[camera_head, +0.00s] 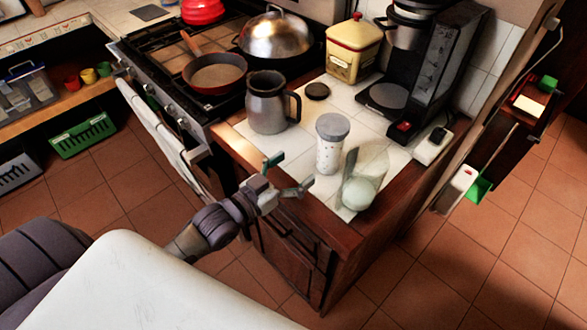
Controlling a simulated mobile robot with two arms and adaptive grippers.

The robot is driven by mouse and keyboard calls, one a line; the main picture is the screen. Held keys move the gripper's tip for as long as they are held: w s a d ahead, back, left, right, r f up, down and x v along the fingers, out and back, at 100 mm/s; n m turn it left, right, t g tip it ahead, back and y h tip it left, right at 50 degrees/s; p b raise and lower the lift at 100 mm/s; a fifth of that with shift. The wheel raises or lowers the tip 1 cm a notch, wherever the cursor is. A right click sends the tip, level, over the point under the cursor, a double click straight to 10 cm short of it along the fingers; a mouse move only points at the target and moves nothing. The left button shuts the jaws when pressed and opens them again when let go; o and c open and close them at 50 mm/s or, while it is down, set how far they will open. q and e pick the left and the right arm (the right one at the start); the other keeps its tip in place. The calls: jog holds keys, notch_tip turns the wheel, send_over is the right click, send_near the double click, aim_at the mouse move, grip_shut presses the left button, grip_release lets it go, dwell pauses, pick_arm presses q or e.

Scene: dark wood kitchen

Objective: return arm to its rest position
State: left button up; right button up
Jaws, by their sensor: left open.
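My left arm (220,222) comes in from the lower left and reaches to the front edge of the tiled counter. My left gripper (291,172) is open, its two fingers spread apart. Nothing is between the fingers. The gripper is in front of a white speckled canister with a grey lid (331,145) and a grey metal jug (268,105); a gap shows between it and both of them. My right gripper is not in view.
A glass jar holding something pale (364,182) stands near the counter's front corner. A coffee maker (425,75) and yellow tin (352,52) stand behind. The stove (170,60) holds a wooden-handled pan (214,74) and domed lid (274,37).

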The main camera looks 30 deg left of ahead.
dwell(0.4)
pick_arm(q)
jog(key=s+f+n+g+y, duration=0.1)
jog(key=s+f+g+y, duration=0.1)
jog(key=s+f+g, duration=0.35)
jog(key=s+f+g+y, duration=0.2)
jog(key=s+g, duration=0.1)
jog(key=s, duration=0.6)
jog(key=s+f+n+g+y, duration=0.1)
jog(key=s+f+g+y, duration=0.1)
jog(key=s+f+g, duration=0.4)
notch_tip(320, 180, down, 22)
jog(key=s, duration=0.2)
jog(key=s+a+f+g, duration=0.1)
jog(key=s+a+f, duration=0.1)
jog(key=s+f, duration=1.4)
jog(key=shift+s+f+m, duration=0.3)
jog(key=shift+s+f, duration=0.05)
jog(key=shift+f, duration=0.45)
jog(key=shift+a, duration=0.1)
